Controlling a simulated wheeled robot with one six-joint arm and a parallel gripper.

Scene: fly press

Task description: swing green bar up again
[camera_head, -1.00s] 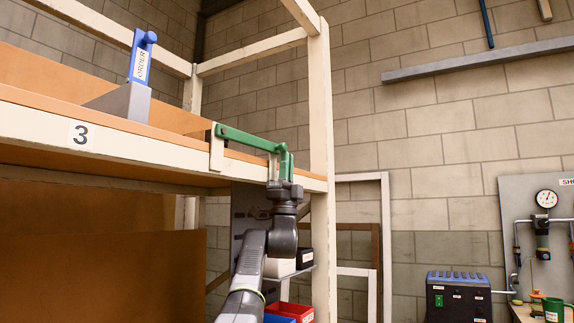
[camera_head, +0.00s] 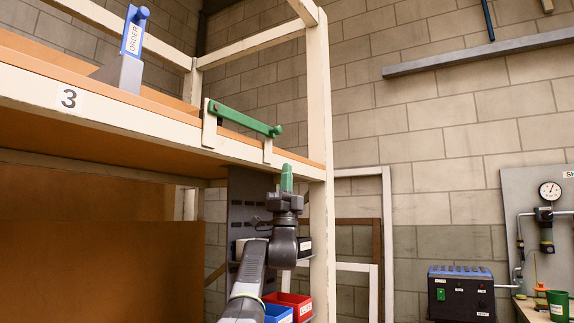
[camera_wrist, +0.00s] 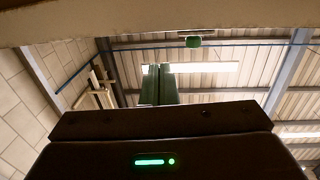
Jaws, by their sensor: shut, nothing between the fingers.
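The green bar (camera_head: 240,118) lies across the front of the upper shelf, from a cream bracket (camera_head: 210,128) on the left to a second bracket (camera_head: 268,150) on the right. It runs nearly parallel to the shelf edge, with its knobbed end just past the right bracket. Whether it touches that bracket is unclear. My gripper (camera_head: 287,178), with green fingers pointing up, is shut and empty below and slightly right of that end, apart from it. In the wrist view the shut fingers (camera_wrist: 159,85) point up, and the bar's green end (camera_wrist: 194,41) shows beyond them.
The shelf edge (camera_head: 130,117), marked 3, and a cream post (camera_head: 320,100) stand close to my arm. A blue ORDER lever (camera_head: 133,35) is on the shelf at left. Red and blue bins (camera_head: 292,305) sit below.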

